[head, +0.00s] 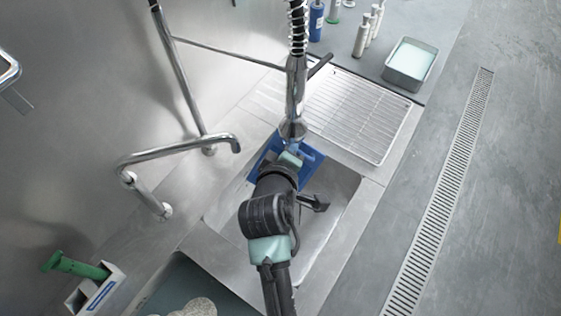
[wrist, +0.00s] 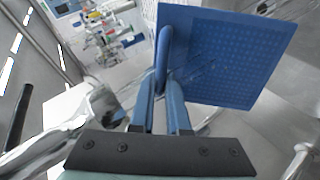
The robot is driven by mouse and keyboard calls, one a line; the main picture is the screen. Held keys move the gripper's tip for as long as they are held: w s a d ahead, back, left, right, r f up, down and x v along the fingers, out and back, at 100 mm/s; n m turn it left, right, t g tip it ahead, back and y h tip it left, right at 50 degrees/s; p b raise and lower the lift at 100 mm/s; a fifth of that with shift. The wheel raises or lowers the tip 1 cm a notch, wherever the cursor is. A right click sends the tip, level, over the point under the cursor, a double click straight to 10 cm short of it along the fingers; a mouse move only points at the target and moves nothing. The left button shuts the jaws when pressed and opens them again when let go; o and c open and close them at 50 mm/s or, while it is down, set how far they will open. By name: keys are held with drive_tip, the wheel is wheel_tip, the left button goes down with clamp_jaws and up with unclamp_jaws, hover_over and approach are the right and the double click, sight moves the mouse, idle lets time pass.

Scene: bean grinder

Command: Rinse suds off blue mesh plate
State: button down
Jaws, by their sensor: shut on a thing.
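The blue mesh plate (head: 312,161) is over the sink basin (head: 335,213) in the head view, partly hidden by my arm. In the wrist view the blue mesh plate (wrist: 236,55) fills the upper right, tilted, with a raised blue handle (wrist: 163,52) along its left side. My gripper (wrist: 164,88) is shut on that handle; it also shows in the head view (head: 291,158). The chrome spray head (head: 292,128) hangs just above the plate in the head view. I cannot make out suds or running water.
A wire rack (head: 358,113) lies right of the sink. A grey tub (head: 411,64) and several bottles (head: 362,35) stand behind it. A chrome swing faucet (head: 180,150) reaches in from the left. A green-handled tool (head: 75,265) is at lower left.

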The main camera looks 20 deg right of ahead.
drive_tip(key=s+a+p, duration=0.1)
drive_tip(key=s+a, duration=0.2)
drive_tip(key=s, duration=0.4)
drive_tip(key=shift+a+p, duration=0.2)
drive_tip(key=shift+p, duration=0.15)
idle(0.4)
drive_tip(key=shift+s, duration=0.1)
idle(0.7)
drive_tip(key=p+v, duration=0.4)
drive_tip(key=v, duration=0.2)
drive_tip(key=shift+d+r, duration=0.25)
drive_tip(key=shift+r, duration=0.25)
idle(0.8)
